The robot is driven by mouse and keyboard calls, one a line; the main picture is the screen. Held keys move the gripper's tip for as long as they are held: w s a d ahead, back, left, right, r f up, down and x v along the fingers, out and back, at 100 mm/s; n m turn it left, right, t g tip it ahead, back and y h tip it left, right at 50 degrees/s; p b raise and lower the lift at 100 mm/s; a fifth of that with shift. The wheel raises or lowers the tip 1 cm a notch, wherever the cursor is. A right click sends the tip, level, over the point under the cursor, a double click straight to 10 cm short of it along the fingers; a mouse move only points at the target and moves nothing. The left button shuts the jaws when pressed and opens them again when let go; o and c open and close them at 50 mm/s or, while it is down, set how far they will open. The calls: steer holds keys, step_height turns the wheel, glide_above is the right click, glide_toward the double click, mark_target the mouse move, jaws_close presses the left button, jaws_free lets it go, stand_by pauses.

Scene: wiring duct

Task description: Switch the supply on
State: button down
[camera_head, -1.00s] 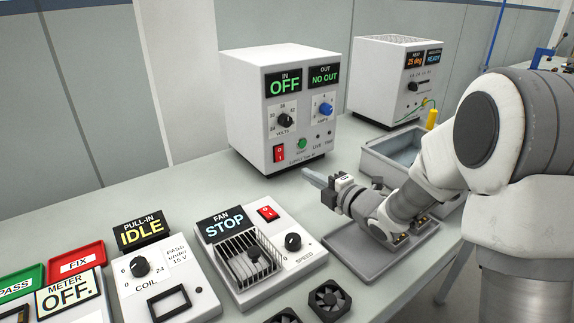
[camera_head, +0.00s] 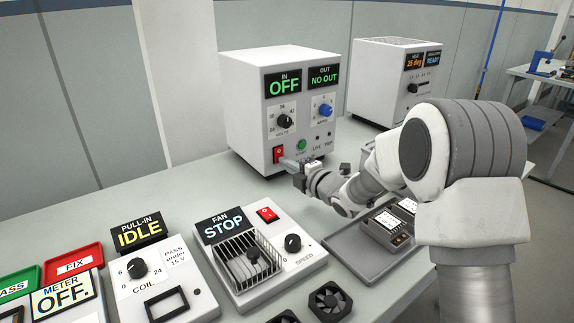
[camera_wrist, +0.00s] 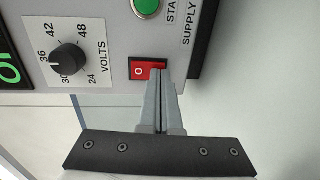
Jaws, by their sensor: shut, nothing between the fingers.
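The supply (camera_head: 250,115) is a white box at the back of the bench. Its displays read OFF and NO OUT. Its red rocker switch (camera_head: 278,154) is at the lower left of the front face, and it shows in the wrist view (camera_wrist: 148,71) with an O mark visible. My gripper (camera_head: 287,163) is shut and empty, its fingertips at the switch. In the wrist view the closed fingertips (camera_wrist: 159,76) overlap the switch's edge beside the O mark. I cannot tell whether they touch it. The green start button (camera_wrist: 146,6) is beside the switch.
A volts knob (camera_wrist: 69,58) and a blue amps knob (camera_head: 325,110) are on the same face. A fan unit (camera_head: 255,258) reading STOP and a coil unit (camera_head: 160,280) reading IDLE stand in front. A second white box (camera_head: 385,80) stands to the right. A grey tray (camera_head: 350,250) lies under my arm.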

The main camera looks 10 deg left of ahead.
steer(key=shift+w+a+f+b, duration=0.2)
steer(key=shift+f+b, duration=0.15)
steer(key=shift+b, duration=1.35)
steer(key=shift+a+r, duration=0.15)
steer(key=shift+a, duration=0.05)
